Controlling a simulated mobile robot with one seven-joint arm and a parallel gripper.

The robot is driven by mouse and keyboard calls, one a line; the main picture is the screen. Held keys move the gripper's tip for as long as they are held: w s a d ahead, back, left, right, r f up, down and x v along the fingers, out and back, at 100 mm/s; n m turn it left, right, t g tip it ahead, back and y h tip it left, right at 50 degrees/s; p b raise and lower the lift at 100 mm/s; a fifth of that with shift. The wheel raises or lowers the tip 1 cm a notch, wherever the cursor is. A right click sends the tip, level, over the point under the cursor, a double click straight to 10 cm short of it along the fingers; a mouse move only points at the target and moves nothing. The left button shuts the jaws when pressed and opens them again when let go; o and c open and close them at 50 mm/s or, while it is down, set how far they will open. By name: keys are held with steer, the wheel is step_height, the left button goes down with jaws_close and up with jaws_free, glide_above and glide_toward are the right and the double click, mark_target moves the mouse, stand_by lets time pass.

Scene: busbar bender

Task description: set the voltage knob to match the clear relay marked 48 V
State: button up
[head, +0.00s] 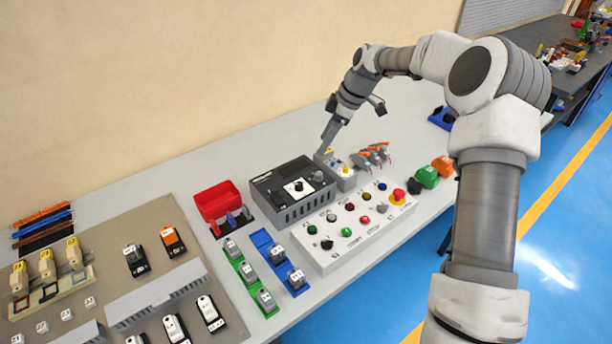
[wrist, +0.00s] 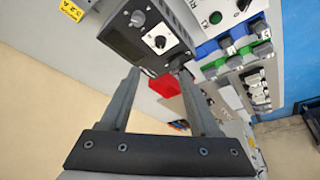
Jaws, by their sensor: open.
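A dark control box (head: 290,205) stands on the bench. On its top is a white dial plate with a black knob (head: 298,186); this dial also shows in the wrist view (wrist: 158,43). The knob's setting is too small to read. My gripper (head: 325,147) is above the bench behind the box. In the wrist view its two fingers (wrist: 158,74) are apart and empty, with the dial beyond the gap between their tips. Relays stand on the panel (head: 133,256) and on green and blue rails (head: 248,271). Their markings are too small to read, so I cannot tell which is 48 V.
A red bin (head: 217,200) stands left of the box. A white button panel (head: 345,240) with several coloured buttons lies in front of it. A small grey unit (head: 340,178) stands right of the box.

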mark_target(299, 184)
steer(key=p+x, duration=0.1)
steer(key=x, duration=1.6)
steer(key=shift+a+f, duration=0.1)
steer(key=shift+f, duration=0.05)
jaws_close()
